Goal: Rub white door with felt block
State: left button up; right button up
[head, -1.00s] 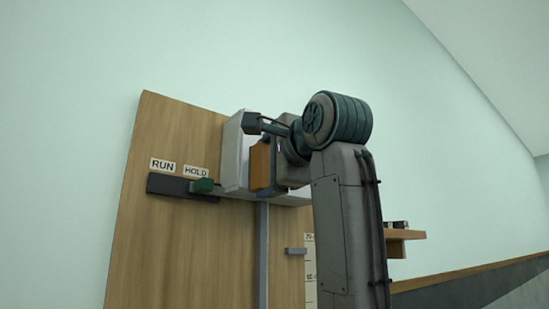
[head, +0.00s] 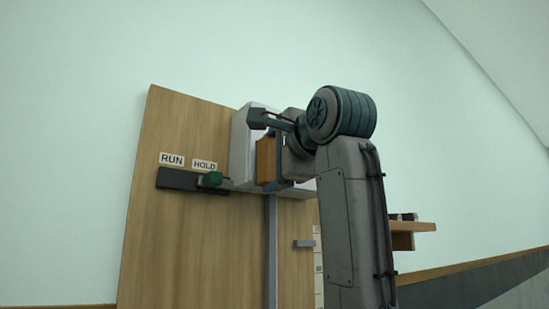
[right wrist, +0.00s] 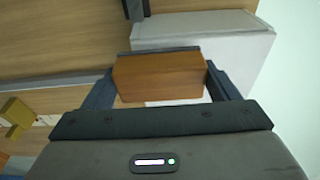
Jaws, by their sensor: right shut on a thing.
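My right gripper (head: 264,152) is shut on an orange-brown block (head: 266,161). In the right wrist view the block (right wrist: 160,76) sits between both fingers, with a thin dark grey layer, likely felt, along its far edge. The white box with the white door (head: 240,145) is mounted on the wooden panel, partly hidden by the gripper and block. In the right wrist view the white surface (right wrist: 215,65) lies just beyond the block. I cannot tell whether the dark layer touches it. My left gripper is not in view.
A green-knobbed slider (head: 211,179) sits on a dark plate below RUN and HOLD labels, left of the box. A grey vertical rail (head: 271,250) runs below the box. A wooden shelf (head: 415,226) with small dark items stands to the right.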

jog(key=shift+w+a, duration=0.4)
jog(key=shift+w, duration=0.2)
jog(key=shift+d, duration=0.15)
jog(key=shift+w+d+p, duration=1.15)
jog(key=shift+w+d, duration=1.3)
jog(key=shift+d, duration=0.75)
jog(key=shift+s+a+f+b, duration=0.1)
jog(key=shift+s+a+b, duration=0.2)
jog(key=shift+s+a, duration=0.45)
jog(key=shift+s+a+r+b, duration=0.1)
jog(key=shift+s+a+b, duration=0.35)
jog(key=shift+a, duration=0.5)
jog(key=shift+s+a+f+b, duration=0.1)
jog(key=shift+s+a+b, duration=0.1)
jog(key=shift+s+a, duration=0.9)
jog(key=shift+a, duration=0.2)
jog(key=shift+s+a, duration=0.25)
jog(key=shift+a, duration=0.25)
jog(key=shift+d, duration=0.1)
